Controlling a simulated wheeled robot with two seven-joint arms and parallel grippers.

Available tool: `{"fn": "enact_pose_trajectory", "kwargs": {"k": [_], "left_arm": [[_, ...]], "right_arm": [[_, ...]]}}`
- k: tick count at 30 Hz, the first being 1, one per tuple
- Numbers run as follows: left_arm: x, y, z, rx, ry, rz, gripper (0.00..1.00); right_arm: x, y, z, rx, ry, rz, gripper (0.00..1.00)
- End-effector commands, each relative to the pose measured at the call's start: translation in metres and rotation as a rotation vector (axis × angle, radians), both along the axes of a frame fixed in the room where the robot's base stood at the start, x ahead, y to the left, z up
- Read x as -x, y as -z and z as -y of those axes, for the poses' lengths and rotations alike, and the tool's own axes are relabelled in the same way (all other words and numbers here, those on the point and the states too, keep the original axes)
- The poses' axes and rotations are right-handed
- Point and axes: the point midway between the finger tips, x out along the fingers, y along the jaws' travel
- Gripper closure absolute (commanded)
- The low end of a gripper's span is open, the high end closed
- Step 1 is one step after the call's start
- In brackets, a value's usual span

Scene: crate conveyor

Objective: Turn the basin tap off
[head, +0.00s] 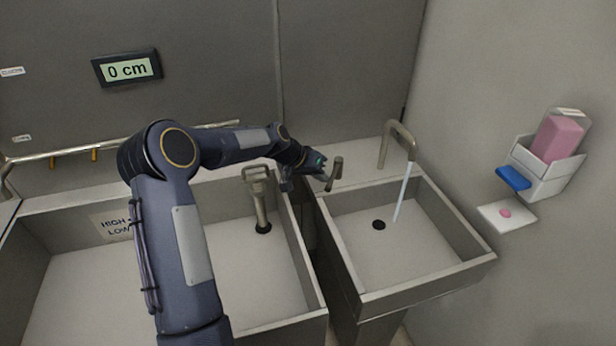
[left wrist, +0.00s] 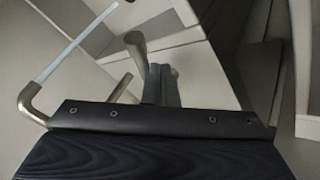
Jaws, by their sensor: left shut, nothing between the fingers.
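The basin tap (head: 397,137) is a bent metal spout behind the right-hand basin (head: 468,267). A pale stream of water (head: 403,190) runs from it towards the dark drain. Its lever handle (head: 335,174) stands on the ledge left of the spout, leaning slightly. My left gripper (head: 321,178) is shut and empty just left of the lever; whether they touch I cannot tell. In the left wrist view the shut fingers (left wrist: 161,86) are beside the lever (left wrist: 136,50), with the spout (left wrist: 32,102) and stream (left wrist: 78,44) to the left. My right gripper is out of view.
A larger sink (head: 268,326) with an upright drain pipe (head: 260,205) lies left of the basin. A soap dispenser (head: 545,160) hangs on the right wall above a small tray (head: 507,216). A display (head: 127,69) reads "0 cm". The basin's interior is clear.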

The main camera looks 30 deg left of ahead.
Motion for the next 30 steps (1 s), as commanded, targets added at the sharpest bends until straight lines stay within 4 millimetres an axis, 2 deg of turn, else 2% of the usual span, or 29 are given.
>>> {"fn": "enact_pose_trajectory", "kwargs": {"k": [1,5,17,30], "left_arm": [[0.000,0.003,0.009,-0.002,-0.025,0.002,1.00],[-0.002,0.001,0.023,-0.002,-0.137,0.003,1.00],[-0.009,-0.002,0.053,-0.003,-0.441,0.003,1.00],[-0.014,0.000,0.063,0.001,-0.453,-0.001,1.00]], "right_arm": [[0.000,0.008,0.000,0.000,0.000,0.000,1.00],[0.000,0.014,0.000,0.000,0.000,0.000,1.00],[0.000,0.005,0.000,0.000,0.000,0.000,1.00],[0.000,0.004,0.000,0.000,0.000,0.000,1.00]]}}
